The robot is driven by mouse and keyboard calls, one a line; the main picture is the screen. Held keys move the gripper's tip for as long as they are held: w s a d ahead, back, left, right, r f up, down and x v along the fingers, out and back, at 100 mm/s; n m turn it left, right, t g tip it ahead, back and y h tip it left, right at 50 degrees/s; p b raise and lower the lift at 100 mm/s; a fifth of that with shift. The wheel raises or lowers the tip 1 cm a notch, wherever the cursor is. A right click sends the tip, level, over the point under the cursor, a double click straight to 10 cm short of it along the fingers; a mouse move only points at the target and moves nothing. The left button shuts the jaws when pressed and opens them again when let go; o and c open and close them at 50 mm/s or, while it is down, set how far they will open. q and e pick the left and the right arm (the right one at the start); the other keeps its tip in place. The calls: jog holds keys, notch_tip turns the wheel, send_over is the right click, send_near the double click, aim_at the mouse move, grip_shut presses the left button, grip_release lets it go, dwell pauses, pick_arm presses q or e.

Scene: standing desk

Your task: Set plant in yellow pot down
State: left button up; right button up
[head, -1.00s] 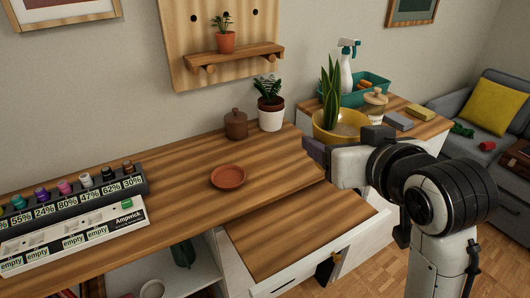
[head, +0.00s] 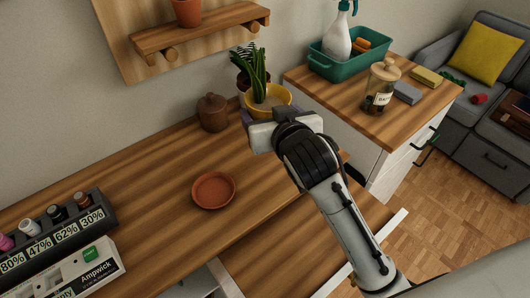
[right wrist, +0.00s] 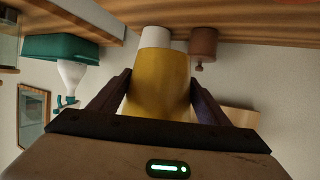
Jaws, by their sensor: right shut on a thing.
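The plant in the yellow pot (head: 280,97) has tall green leaves and is near the back right end of the wooden desk. My right gripper (head: 268,114) is shut on this pot. In the right wrist view, which is upside down, the yellow pot (right wrist: 158,85) fills the space between the two dark fingers. The pot looks upright. Its base is hidden by my gripper in the head view, and I cannot tell whether it touches the desk. My left gripper is not in view.
A brown lidded jar (head: 212,113) stands just left of the yellow pot. The side cabinet (head: 340,107) holds a teal bin (head: 325,69) and glass jar (head: 379,90).

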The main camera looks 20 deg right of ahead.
jog(key=f, duration=0.6)
jog(key=shift+w+a+b, duration=0.1)
jog(key=shift+a+b, duration=0.15)
jog(key=shift+b, duration=0.15)
jog(key=shift+w+f+b, duration=0.1)
jog(key=shift+f+b, duration=0.2)
jog(key=shift+f, duration=2.05)
jog(key=shift+f, duration=0.15)
jog(key=o, duration=1.6)
jog(key=shift+f, duration=0.15)
